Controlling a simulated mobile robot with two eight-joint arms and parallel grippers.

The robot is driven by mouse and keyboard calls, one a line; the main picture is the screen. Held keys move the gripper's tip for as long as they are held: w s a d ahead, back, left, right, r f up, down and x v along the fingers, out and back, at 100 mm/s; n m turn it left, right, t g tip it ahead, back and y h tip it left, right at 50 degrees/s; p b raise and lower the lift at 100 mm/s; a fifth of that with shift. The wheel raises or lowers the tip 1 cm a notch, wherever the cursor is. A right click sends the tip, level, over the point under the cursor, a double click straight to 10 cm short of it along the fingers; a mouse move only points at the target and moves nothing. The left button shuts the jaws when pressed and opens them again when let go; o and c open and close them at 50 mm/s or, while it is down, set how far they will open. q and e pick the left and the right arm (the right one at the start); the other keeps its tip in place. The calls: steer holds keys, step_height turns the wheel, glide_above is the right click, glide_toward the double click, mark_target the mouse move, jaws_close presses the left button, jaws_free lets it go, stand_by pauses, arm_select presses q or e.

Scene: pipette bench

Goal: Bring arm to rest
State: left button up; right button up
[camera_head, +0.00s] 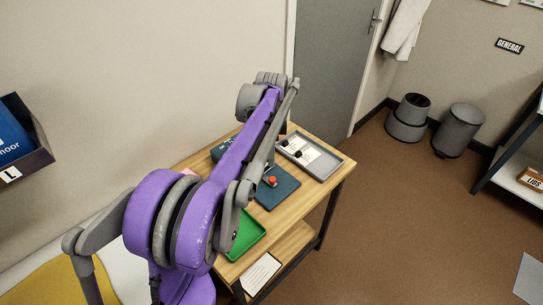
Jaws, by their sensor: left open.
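My left arm, purple and grey, rises from the lower left and reaches over the wooden table (333,190). Its grey end part, with the left gripper (229,232), hangs on the near side of the purple link, above the table by the green tray (246,236). The left gripper is open, and I see nothing held in it. Its fingers are small and hard to make out against the arm. My right gripper is not in view.
A grey tray (326,170) with a white card and dark small items lies at the table's far right. A dark blue mat (283,193) bears a red-topped item (271,181). A paper sheet (260,274) lies below. Two grey bins (458,130) stand on open brown floor.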

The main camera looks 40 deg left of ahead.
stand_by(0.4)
arm_select(q)
steer(key=s+d+n+t+p, duration=0.15)
steer(key=s+d+n, duration=0.4)
steer(key=d, duration=0.75)
steer(key=s+d+f+n+t, duration=0.4)
steer(key=s+d, duration=0.5)
steer(key=s, duration=0.3)
steer(key=shift+s+d+f, duration=0.15)
steer(key=shift+s+f, duration=0.2)
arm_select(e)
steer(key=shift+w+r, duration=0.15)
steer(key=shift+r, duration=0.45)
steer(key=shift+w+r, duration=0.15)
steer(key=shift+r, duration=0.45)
arm_select(q)
steer(key=shift+n, duration=0.25)
steer(key=shift+c, duration=0.3)
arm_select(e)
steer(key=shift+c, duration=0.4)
